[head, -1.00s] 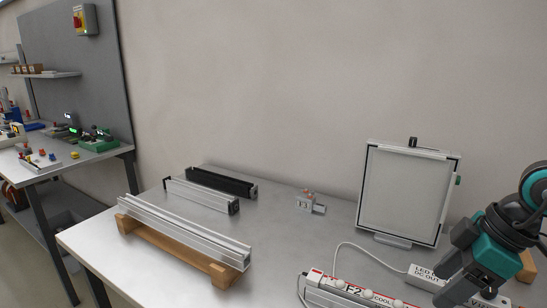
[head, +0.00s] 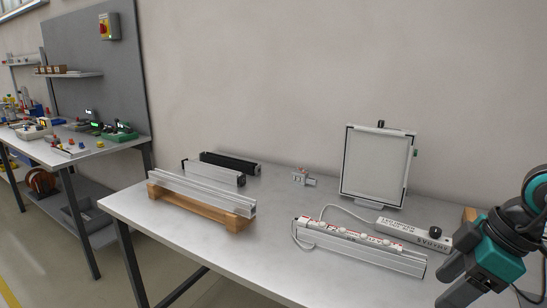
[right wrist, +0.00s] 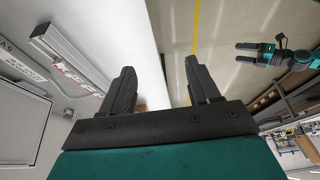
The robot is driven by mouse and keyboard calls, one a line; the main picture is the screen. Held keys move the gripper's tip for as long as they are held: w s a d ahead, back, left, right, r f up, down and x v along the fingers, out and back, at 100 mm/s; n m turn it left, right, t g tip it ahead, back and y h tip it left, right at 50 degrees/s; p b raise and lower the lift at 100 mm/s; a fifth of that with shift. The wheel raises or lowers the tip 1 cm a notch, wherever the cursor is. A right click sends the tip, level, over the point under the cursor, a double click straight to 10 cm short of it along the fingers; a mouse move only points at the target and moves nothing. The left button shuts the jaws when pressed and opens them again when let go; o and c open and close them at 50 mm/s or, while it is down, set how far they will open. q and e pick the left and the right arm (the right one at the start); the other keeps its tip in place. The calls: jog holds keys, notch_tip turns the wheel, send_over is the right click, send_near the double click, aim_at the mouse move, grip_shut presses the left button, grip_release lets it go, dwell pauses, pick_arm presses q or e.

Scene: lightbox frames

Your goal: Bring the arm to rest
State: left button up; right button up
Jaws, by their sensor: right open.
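My right gripper (head: 456,280) is at the right edge of the head view, over the front right of the metal table (head: 240,255). In the right wrist view its two dark fingers (right wrist: 159,68) are apart with nothing between them, over the table's edge and the floor. My left gripper (right wrist: 246,52) shows at the upper right of the right wrist view, with its fingers apart and empty. It is not in the head view.
A power strip and rail (head: 360,250) lie near my right gripper, with a labelled white box (head: 410,232) behind. A framed panel (head: 378,165) stands at the back. Aluminium profiles (head: 200,188) rest on a wooden stand (head: 228,219). A second bench (head: 70,150) is at left.

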jog(key=s+a+n+t+y, duration=0.25)
jog(key=a+n+y, duration=0.25)
jog(key=a+y, duration=1.2)
jog(key=w+d+f+m+t+h, duration=0.2)
jog(key=w+f+m+t+h, duration=0.2)
jog(key=f+m+t+h, duration=0.45)
jog(key=s+d+f+m+h, duration=0.2)
jog(key=s+f+m+h, duration=0.1)
jog(key=f, duration=0.4)
jog(key=s+d+f+m+h, duration=0.2)
jog(key=s+f+m+h, duration=0.1)
jog(key=f+h, duration=0.3)
notch_tip(320, 180, down, 2)
jog(key=shift+s+d+f, duration=0.15)
jog(key=shift+s+d, duration=0.2)
jog(key=shift+s, duration=0.1)
jog(key=s+f+g, duration=0.1)
jog(key=s+f, duration=0.1)
jog(key=s+f+g+h, duration=0.1)
jog(key=s+f, duration=0.2)
jog(key=shift+s+f, duration=0.15)
jog(key=shift+f, duration=0.15)
jog(key=shift+c, duration=0.2)
